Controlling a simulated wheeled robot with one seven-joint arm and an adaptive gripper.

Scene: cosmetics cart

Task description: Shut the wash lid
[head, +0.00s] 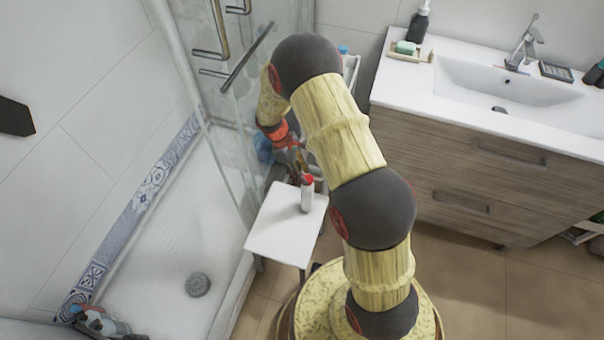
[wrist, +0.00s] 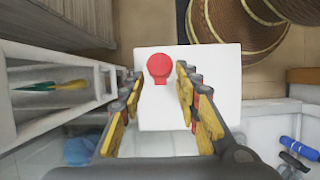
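The wash appears to be a white bottle (head: 307,196) with a red top, standing upright on a small white table (head: 272,238). From above, in the wrist view, its red lid (wrist: 159,67) shows as a round part with a short narrower piece toward me. Whether the lid is up or down cannot be told. My gripper (wrist: 160,88) is open and empty, its yellow and grey fingers on either side of the view's middle, with the red lid between and beyond their tips. In the head view my gripper (head: 292,160) is just behind the bottle, partly hidden by my arm.
A glass shower screen with metal handles (head: 245,58) stands close left of my arm. A washbasin cabinet (head: 480,180) is at the right. A white shelf cart (wrist: 60,90) stands at the left in the wrist view. The small table is otherwise clear.

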